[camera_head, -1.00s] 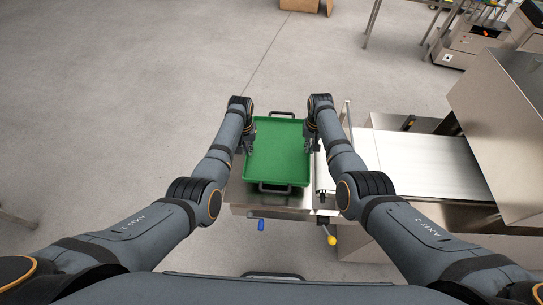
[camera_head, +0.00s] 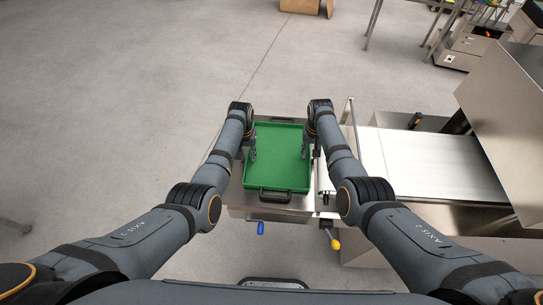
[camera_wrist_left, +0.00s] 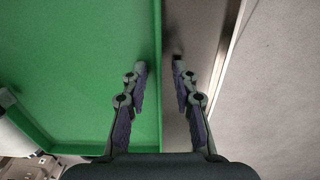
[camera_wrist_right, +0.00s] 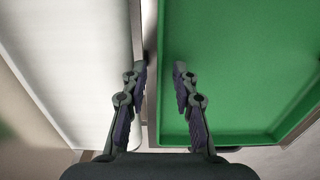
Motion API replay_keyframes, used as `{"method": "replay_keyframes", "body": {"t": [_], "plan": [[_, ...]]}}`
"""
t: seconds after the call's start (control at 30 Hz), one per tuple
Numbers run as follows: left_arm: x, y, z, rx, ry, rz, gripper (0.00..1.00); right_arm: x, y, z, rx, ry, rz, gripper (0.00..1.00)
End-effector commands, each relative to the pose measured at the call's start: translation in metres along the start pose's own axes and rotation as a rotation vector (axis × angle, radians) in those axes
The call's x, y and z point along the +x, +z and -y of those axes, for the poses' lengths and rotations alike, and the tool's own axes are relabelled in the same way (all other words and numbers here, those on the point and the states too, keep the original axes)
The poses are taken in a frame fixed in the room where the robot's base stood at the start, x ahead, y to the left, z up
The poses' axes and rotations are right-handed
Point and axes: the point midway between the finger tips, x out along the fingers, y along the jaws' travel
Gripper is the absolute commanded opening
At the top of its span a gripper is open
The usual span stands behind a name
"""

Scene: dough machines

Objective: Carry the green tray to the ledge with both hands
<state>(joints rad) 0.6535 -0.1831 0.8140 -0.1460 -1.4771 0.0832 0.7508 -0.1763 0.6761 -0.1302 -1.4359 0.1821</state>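The green tray (camera_head: 278,165) lies flat on a metal surface (camera_head: 236,198) at the left end of the machine. It looks empty, and a dark handle (camera_head: 275,196) shows on its near side. My left gripper (camera_wrist_left: 159,72) is open at the tray's left rim, one finger over the inside and one outside. My right gripper (camera_wrist_right: 159,72) is open at the right rim in the same way, with the rim between its fingers. Neither gripper is visibly closed on the rim. I cannot tell which surface is the ledge.
A pale conveyor belt (camera_head: 440,165) and a large metal hood (camera_head: 510,130) stand right of the tray. A yellow knob (camera_head: 335,243) and a blue handle (camera_head: 260,228) stick out at the near edge. Open floor (camera_head: 110,90) lies to the left.

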Motion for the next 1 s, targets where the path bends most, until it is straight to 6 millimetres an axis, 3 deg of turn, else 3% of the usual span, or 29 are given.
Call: {"method": "replay_keyframes", "body": {"t": [0.17,0.4,0.6,0.77,1.0], "plan": [[-0.013,-0.001,-0.001,0.0,0.0,-0.003,0.28,0.0,0.0,0.0,0.0,0.0,0.0,0.28],[-0.07,-0.001,-0.001,0.0,0.002,-0.005,0.28,0.0,0.0,0.0,0.0,0.0,0.0,0.28],[-0.107,-0.001,0.0,0.0,0.0,-0.003,0.28,0.0,0.0,0.0,0.0,0.0,0.0,0.28],[-0.119,0.0,0.0,0.0,0.0,-0.001,0.28,0.0,0.0,0.0,0.0,0.0,0.0,0.28],[-0.12,0.0,0.0,0.0,0.0,0.0,0.28,-0.009,-0.001,0.001,0.0,-0.001,-0.002,0.28]]}}
